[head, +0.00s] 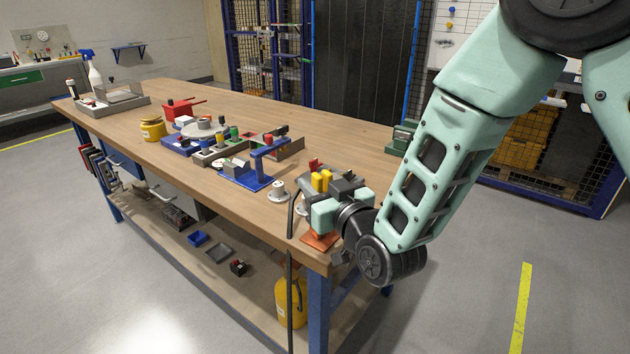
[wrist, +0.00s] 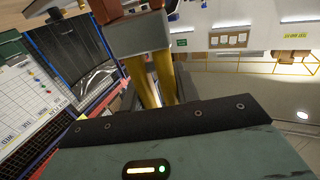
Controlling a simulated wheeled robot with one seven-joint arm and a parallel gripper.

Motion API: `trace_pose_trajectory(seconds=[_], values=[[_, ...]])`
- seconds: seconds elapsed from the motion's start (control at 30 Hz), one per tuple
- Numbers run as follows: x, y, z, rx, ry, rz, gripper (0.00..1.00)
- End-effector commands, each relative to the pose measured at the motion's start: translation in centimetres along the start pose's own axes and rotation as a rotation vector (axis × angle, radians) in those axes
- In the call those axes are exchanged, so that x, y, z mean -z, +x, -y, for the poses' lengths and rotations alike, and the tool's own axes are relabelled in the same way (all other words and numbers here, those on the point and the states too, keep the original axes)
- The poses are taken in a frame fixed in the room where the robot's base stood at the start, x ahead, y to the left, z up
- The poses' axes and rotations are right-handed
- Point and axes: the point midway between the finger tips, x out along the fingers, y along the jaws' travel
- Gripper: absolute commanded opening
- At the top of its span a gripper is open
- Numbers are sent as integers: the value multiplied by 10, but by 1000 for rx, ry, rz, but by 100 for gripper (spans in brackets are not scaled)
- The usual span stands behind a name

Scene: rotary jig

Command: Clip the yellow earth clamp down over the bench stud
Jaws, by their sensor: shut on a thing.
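The yellow earth clamp (head: 321,181) is in my gripper (head: 331,192) at the near right corner of the bench. Its two yellow bars also show in the wrist view (wrist: 148,80), running up to a grey block with a red-orange part beyond. My gripper is shut on the clamp. An orange-red plate (head: 320,241) lies on the bench corner below my gripper. A small grey round piece with an upright knob (head: 278,192) stands to the left. I cannot tell for certain which piece is the bench stud; my gripper may hide it.
A blue fixture (head: 245,177) stands left of the grey round piece, with a rotary jig (head: 203,130) and several small parts behind it. A black cable (head: 290,265) hangs over the front edge. The bench top (head: 235,105) is clear along its far side.

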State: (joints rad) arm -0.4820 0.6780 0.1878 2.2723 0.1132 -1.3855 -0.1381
Motion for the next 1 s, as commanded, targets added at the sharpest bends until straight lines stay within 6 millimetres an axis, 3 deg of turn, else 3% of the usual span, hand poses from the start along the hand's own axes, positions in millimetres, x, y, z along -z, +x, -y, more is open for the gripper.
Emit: trace_pose_trajectory(seconds=[0.47, 0.5, 0.57, 0.87, 1.0], values=[[-6, 0, -1, -1, 0, -3, 0], [-5, 0, -1, -1, 0, -3, 39], [-5, 0, 0, -1, 0, -3, 56], [-7, -1, -1, -1, 0, 2, 56], [-8, -12, 0, -3, 0, 3, 56]])
